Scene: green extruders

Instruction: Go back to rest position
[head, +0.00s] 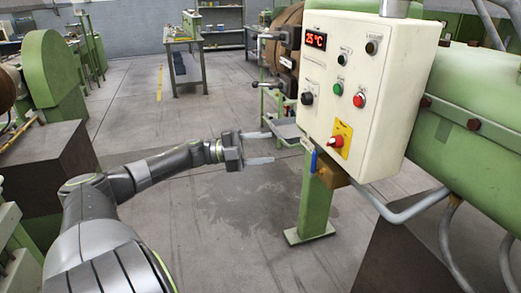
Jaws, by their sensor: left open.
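My left gripper (261,147) is at the middle of the head view, at the end of my left arm, which reaches in from the lower left. Its two fingers point right and stand apart, with nothing between them. It is left of the white control box (386,70) and its green post, apart from both in the picture. My right gripper is not in view.
The box carries a red "25 °C" display (315,39), buttons and a red switch on a yellow plate (341,140). A green post (316,200) stands below it. Green machines flank both sides. A workbench (187,60) stands behind. Grey floor between is mostly clear.

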